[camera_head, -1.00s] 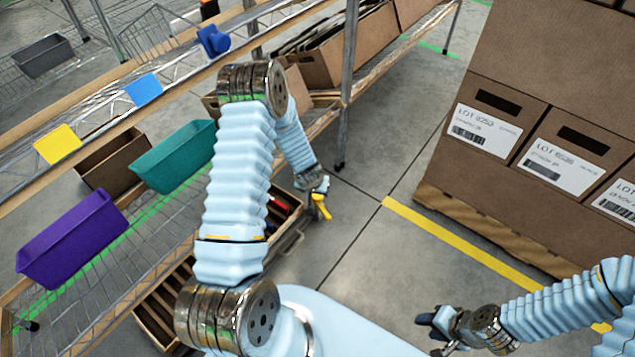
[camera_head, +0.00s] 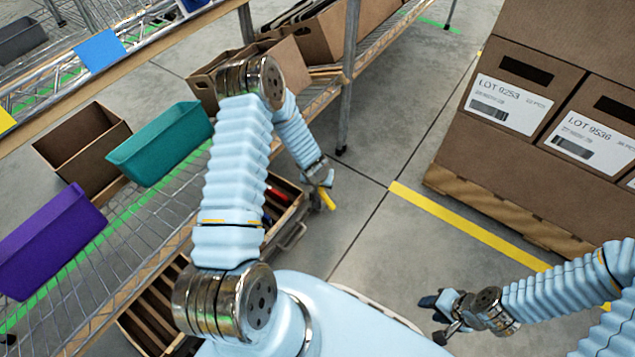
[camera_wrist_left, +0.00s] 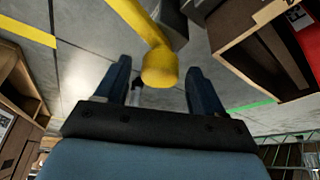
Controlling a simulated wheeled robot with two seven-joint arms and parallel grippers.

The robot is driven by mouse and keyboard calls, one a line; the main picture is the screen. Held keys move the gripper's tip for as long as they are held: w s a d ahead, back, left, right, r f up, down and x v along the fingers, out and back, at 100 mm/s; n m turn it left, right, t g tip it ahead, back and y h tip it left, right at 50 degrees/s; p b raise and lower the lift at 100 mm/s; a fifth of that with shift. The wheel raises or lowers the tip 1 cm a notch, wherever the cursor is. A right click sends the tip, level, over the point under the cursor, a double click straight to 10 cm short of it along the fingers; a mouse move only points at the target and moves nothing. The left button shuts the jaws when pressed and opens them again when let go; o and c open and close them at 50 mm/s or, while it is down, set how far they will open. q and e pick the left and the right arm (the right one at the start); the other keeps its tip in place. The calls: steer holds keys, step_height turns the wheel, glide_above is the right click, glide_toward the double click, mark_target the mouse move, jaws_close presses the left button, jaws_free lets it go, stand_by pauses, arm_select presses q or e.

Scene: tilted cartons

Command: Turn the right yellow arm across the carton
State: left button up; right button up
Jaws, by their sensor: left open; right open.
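A yellow arm (camera_wrist_left: 146,22) with a rounded end (camera_wrist_left: 160,66) reaches between the fingers of my left gripper (camera_wrist_left: 158,80) in the left wrist view. The gripper is open, with a blue finger on each side of that end and gaps beside it. In the head view the yellow piece (camera_head: 327,200) shows just below my left gripper (camera_head: 322,178). A brown open box (camera_head: 297,204) with red and dark items stands beside it. I cannot tell which carton the yellow arm belongs to. My right gripper (camera_head: 438,316) is open and empty above the floor at the lower right.
A wire shelf at left holds a teal bin (camera_head: 160,145), a purple bin (camera_head: 48,240) and a brown carton (camera_head: 82,150). Labelled cartons (camera_head: 510,90) stand on a pallet (camera_head: 500,215) at right. Bare floor with a yellow line (camera_head: 465,225) lies between.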

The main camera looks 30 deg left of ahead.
arm_select(q)
steer(key=shift+c, duration=0.4)
jaws_close()
steer(key=shift+m, duration=0.3)
steer(key=m+h+b, duration=0.1)
steer(key=m+b, duration=0.1)
steer(key=m+h+b, duration=0.1)
steer(key=m, duration=0.1)
steer(key=shift+a+f+b, duration=0.15)
steer(key=shift+f+b, duration=0.05)
steer(key=shift+b, duration=0.2)
steer(key=m+h+b, duration=0.1)
steer(key=m+b, duration=0.1)
steer(key=m, duration=0.1)
steer(key=shift+a, duration=0.1)
steer(key=shift+r+m+h+b, duration=0.1)
steer(key=shift+m+h+b, duration=0.2)
steer(key=shift+m+b, duration=0.5)
steer(key=shift+r, duration=0.1)
